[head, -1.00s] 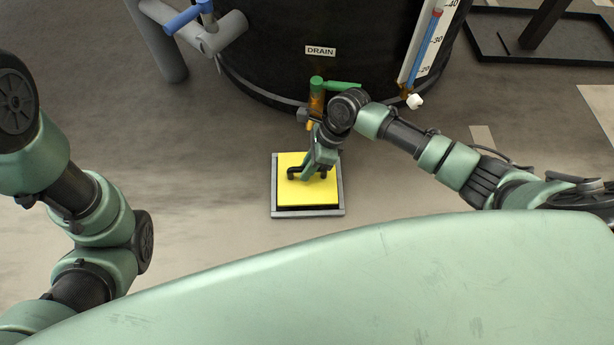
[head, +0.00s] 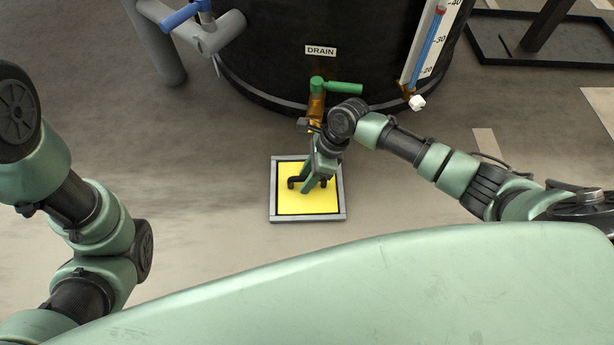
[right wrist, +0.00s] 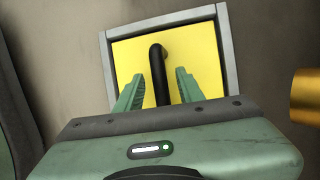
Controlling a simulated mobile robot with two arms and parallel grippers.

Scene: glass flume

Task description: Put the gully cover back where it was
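The yellow gully cover (head: 325,205) lies within its square grey frame (head: 273,190) on the floor, with a thin dark gap showing along its edges. It also fills the frame in the right wrist view (right wrist: 205,60). A black bar handle (head: 294,183) stands on the cover. My right gripper (head: 311,184) is low over the cover, its fingers one on each side of the handle. In the right wrist view the fingers (right wrist: 158,88) are apart, with yellow showing between each finger and the handle. My left gripper is out of view; only my left arm shows.
A black tank (head: 290,75) with a DRAIN label (head: 321,51) stands just behind the gully. Its drain valve with a green lever (head: 345,88) is close to my right wrist. A grey pipe (head: 215,40) stands at the left. Floor left of the gully is clear.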

